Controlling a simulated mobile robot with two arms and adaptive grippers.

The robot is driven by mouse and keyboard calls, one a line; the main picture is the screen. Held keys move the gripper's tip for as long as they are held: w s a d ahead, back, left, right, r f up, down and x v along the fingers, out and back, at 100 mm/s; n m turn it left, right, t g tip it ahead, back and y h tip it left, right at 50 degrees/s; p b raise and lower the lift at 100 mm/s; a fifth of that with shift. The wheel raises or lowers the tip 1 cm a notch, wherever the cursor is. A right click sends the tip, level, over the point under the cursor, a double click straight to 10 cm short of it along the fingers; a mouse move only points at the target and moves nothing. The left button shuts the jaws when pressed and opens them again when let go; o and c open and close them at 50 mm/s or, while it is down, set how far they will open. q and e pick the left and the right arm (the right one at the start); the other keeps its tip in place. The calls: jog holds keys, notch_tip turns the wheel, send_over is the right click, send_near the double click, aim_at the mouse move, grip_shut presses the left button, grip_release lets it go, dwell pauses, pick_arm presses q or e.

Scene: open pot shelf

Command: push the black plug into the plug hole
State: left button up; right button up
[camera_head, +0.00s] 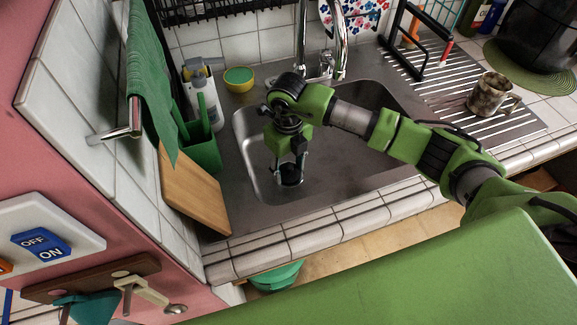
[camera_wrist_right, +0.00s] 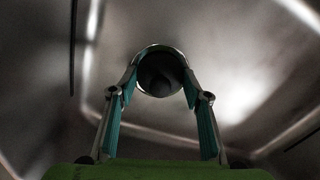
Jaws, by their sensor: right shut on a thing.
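The black plug (camera_head: 291,176) is a dark round thing low in the steel sink basin, under my right gripper (camera_head: 290,168). In the right wrist view the plug (camera_wrist_right: 160,75) is between the tips of the two teal-padded fingers of my right gripper (camera_wrist_right: 160,88). The gripper is shut on it. A bright metal rim (camera_wrist_right: 160,48) arcs around the dark round shape, which looks like the rim of the plug hole. I cannot tell how deep the plug sits in it. My left gripper is not in view.
The sink basin (camera_head: 372,100) is otherwise empty. The faucet (camera_head: 303,40) stands behind it. A wooden board (camera_head: 192,190), a green container (camera_head: 200,148) and a spray bottle (camera_head: 204,95) are at the left. A mug (camera_head: 488,95) stands on the ribbed drainer at the right.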

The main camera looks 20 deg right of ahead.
jog(key=shift+f, duration=0.1)
jog(key=o, duration=1.2)
notch_tip(320, 180, up, 12)
jog(key=shift+a, duration=0.1)
